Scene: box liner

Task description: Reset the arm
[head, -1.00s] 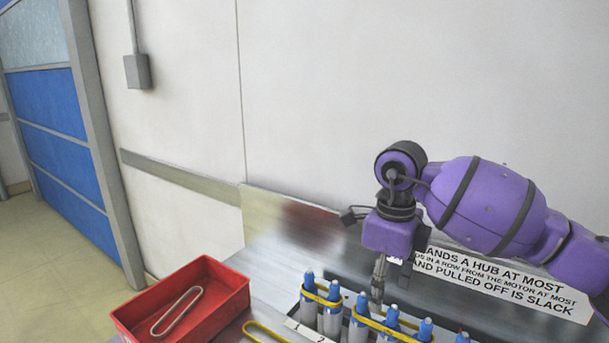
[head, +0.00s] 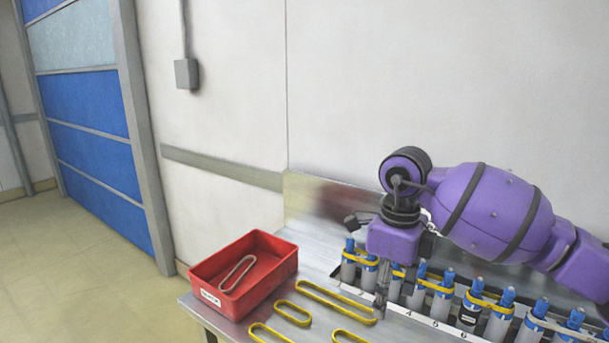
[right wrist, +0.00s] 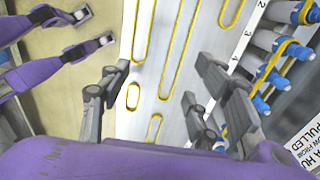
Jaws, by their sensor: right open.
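My right arm (head: 495,210) is purple and reaches in from the right in the head view. Its gripper (head: 383,298) points down beside the row of blue-topped posts (head: 417,285). Its fingertips are small there and partly merge with the posts. In the right wrist view the two grey fingers of my right gripper (right wrist: 162,66) stand wide apart, with nothing held between them. Below them show the metal table (right wrist: 205,22) and yellow bands (right wrist: 180,45). The numbered post row is on the right of that view. My left gripper does not show.
A red bin (head: 283,262) holding one pale band (head: 237,273) stands on the table's left. Several yellow bands (head: 335,301) lie flat in front of the posts; others loop around posts. A wall stands behind the table; open floor (head: 80,270) is at left.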

